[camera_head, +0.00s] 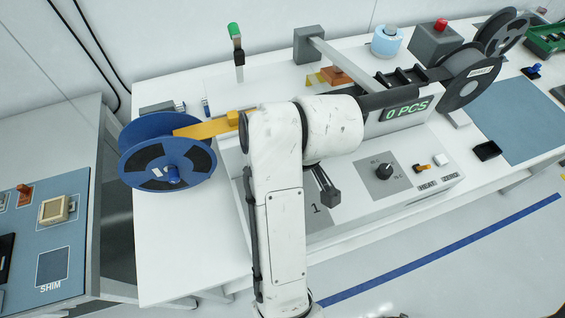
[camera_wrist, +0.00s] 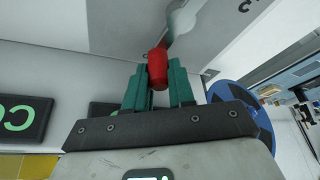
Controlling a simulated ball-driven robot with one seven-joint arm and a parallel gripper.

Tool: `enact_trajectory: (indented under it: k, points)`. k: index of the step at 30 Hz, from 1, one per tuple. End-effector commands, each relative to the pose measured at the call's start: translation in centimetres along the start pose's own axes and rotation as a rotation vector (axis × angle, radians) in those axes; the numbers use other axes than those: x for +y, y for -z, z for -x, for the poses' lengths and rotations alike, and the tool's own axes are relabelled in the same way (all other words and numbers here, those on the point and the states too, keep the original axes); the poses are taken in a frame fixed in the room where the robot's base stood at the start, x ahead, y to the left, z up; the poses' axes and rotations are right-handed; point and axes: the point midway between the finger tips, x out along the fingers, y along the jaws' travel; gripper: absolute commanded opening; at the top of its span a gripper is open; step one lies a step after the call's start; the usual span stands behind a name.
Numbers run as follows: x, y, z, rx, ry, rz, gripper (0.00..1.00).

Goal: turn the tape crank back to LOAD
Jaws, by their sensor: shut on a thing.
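In the wrist view, the teal fingers of my gripper (camera_wrist: 158,82) are shut on the red handle (camera_wrist: 158,62) of the tape crank. A grey crank arm (camera_wrist: 182,22) runs up from the handle along a pale panel. Part of a dark letter shows on that panel at the top right, but no whole word can be read there. In the head view my white arm covers the crank and my gripper, so the crank's angle relative to LOAD cannot be told.
A blue reel (camera_head: 167,152) with yellow-orange tape (camera_head: 200,129) stands left of my arm. A lit counter (camera_head: 405,109) reads 0 PCS. A black knob (camera_head: 384,171) sits on the sloped panel. A grey reel (camera_head: 467,80) is at the right. The bench's front left is clear.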

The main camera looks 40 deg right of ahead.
Motion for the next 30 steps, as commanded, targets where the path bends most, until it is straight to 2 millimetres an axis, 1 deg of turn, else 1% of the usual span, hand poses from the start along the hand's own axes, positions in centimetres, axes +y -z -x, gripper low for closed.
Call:
enact_trajectory:
  k: [1,10,25,26,30]
  points:
    - [-0.06,0.25,0.24,0.003,0.008,0.025,0.00]
    - [-0.47,0.43,0.00,0.004,0.046,0.116,0.00]
    - [-0.60,0.48,-0.11,0.006,0.053,0.133,0.00]
    - [-0.60,0.49,-0.11,0.006,0.053,0.132,0.25]
    - [-0.59,0.45,-0.12,0.005,0.053,0.131,0.38]
